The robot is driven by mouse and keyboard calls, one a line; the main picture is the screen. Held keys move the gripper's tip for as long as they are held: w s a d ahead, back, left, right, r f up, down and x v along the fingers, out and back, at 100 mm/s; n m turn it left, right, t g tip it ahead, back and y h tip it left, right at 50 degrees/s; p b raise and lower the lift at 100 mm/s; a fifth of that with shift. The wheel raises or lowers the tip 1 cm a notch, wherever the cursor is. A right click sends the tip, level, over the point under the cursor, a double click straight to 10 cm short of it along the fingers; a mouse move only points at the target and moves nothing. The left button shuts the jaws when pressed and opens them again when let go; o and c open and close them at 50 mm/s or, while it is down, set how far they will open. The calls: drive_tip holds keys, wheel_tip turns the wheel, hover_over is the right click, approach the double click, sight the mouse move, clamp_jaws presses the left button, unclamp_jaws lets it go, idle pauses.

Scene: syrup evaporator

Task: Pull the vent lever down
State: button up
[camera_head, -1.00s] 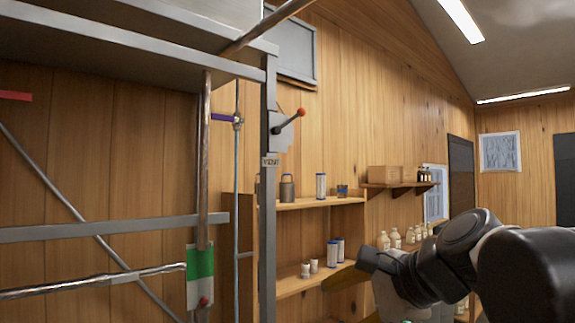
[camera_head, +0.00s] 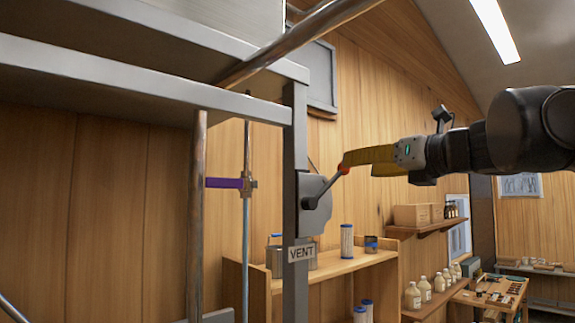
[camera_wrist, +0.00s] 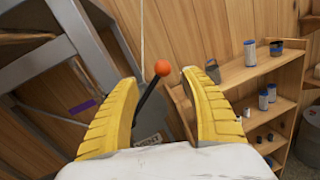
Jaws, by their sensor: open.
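The vent lever (camera_head: 326,189) is a dark rod with a red ball knob (camera_head: 343,169), mounted on a grey plate on the metal post above the "VENT" label (camera_head: 301,253). It slants up to the right. In the wrist view the lever (camera_wrist: 149,97) and its orange-red knob (camera_wrist: 162,68) show between the two yellow fingers. My gripper (camera_head: 347,165) reaches in from the right, with its fingertips at the knob in the head view. My gripper (camera_wrist: 163,85) is open, with a gap on each side of the knob. Whether a finger touches the lever I cannot tell.
A metal frame with a post (camera_head: 296,130) and pipes stands at the left. A purple-handled valve (camera_head: 224,183) is on a thin pipe behind. Wooden shelves (camera_head: 334,268) with canisters and bottles stand below and right. The air right of the knob holds my arm.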

sight(348, 169)
drive_tip(key=p+x, duration=0.1)
drive_tip(key=x, duration=0.6)
drive_tip(key=shift+w+f, duration=0.1)
drive_tip(key=shift+f, duration=0.05)
drive_tip(key=shift+d, duration=0.1)
clamp_jaws()
